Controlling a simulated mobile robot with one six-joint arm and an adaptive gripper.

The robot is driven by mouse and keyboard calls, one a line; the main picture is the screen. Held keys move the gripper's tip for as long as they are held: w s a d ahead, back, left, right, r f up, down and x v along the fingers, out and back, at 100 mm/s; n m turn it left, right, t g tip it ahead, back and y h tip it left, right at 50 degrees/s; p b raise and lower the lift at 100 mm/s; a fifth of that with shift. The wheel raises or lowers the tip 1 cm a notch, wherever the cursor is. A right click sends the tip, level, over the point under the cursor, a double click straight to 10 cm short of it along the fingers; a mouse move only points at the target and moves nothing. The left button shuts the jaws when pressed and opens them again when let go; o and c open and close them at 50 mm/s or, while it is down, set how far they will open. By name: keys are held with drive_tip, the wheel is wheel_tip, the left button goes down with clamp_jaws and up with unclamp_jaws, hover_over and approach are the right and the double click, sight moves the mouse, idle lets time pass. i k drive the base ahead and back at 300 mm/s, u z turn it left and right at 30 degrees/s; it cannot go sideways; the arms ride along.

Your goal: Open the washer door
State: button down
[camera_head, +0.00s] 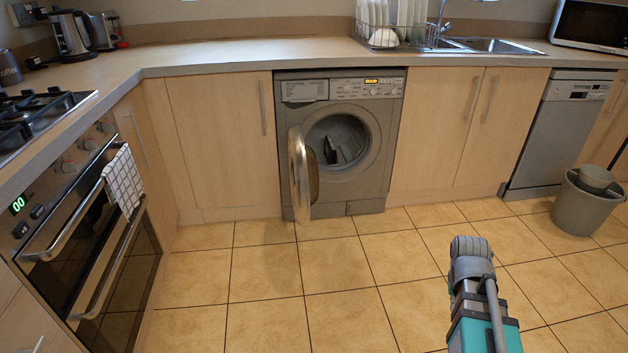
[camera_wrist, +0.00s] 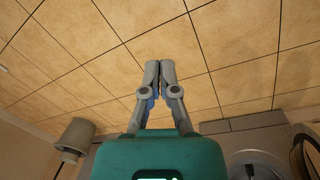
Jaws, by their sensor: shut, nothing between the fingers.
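The grey washer (camera_head: 365,190) is built in under the counter. Its round door (camera_head: 300,175) stands swung out to the left, seen nearly edge-on, and the drum opening is exposed with a dark shape inside. In the wrist view part of the washer (camera_wrist: 258,158) shows at the lower right, with the dark door ring (camera_wrist: 305,152) beside it at the edge. My gripper (camera_wrist: 160,64) is shut and empty, with its fingers side by side over the floor tiles, apart from the door. In the head view my arm rises at the lower right; I cannot make out the fingers there.
A grey bucket (camera_head: 583,207) stands on the floor at the right, near the dishwasher (camera_head: 562,135). An oven (camera_head: 85,240) with a checked towel (camera_head: 122,181) lines the left side. The tiled floor (camera_head: 320,290) before the washer is clear.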

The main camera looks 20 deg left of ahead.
sight(298, 167)
drive_tip(key=i, duration=0.85)
